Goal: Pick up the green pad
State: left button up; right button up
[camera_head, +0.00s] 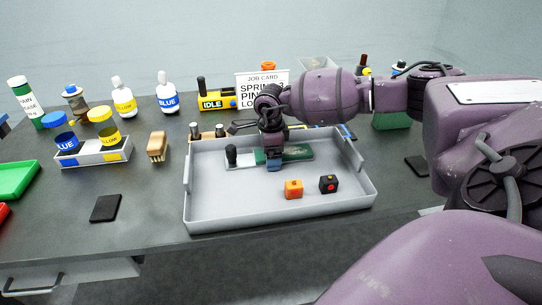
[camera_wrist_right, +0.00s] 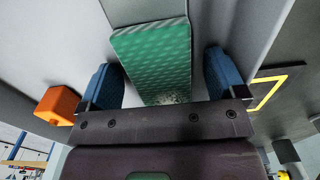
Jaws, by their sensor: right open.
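The green pad (camera_head: 296,152) lies in the grey tray (camera_head: 205,205), on or along a pale strip with a black knob (camera_head: 231,154) at its left end. My right gripper (camera_head: 273,163) points down over the pad and hides part of it. In the right wrist view the patterned green pad (camera_wrist_right: 152,55) shows between the two blue fingertips of my open right gripper (camera_wrist_right: 163,80). Gaps show on both sides of the pad, so neither finger appears to touch it. Its near end looks speckled and worn. My left gripper is out of view.
An orange cube (camera_head: 293,189) and a black cube (camera_head: 328,184) sit in the tray, near its front. The tray walls surround the pad. A brush (camera_head: 157,146), bottles and a bin of jars stand left. Another green block (camera_head: 392,121) is at the back right.

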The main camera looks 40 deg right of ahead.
jog(key=shift+r, duration=0.1)
jog(key=c, duration=1.1)
